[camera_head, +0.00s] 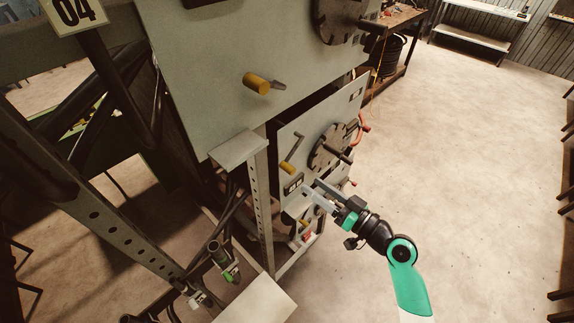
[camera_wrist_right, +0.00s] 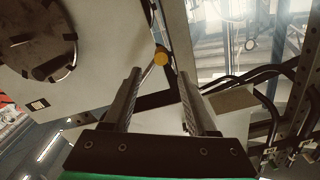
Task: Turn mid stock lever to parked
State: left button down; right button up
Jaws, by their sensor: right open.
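The mid stock lever is a grey arm with a yellow knob (camera_head: 287,168) on the middle grey panel (camera_head: 311,117), left of a dark notched dial (camera_head: 331,146). In the head view the arm slants from the knob up and to the right. My right gripper (camera_head: 311,188) is open and empty in front of this panel, a little below and right of the knob. In the right wrist view the yellow knob (camera_wrist_right: 161,58) shows beyond and between the open fingertips (camera_wrist_right: 161,74), apart from them. My left gripper is not in view.
A larger upper panel (camera_head: 215,50) has its own yellow-knobbed lever (camera_head: 257,83). Another yellow knob (camera_head: 304,222) sits lower down. A perforated post (camera_head: 261,210) with a flat top plate (camera_head: 234,149) stands left of the middle panel. The floor (camera_head: 450,170) to the right is clear.

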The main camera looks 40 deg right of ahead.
aim_at(293, 171)
jog(key=w, duration=1)
jog(key=shift+a+p, duration=0.2)
jog(key=shift+p, duration=0.15)
jog(key=shift+r, duration=0.1)
grip_shut()
jog(key=shift+r, duration=0.1)
dwell(0.5)
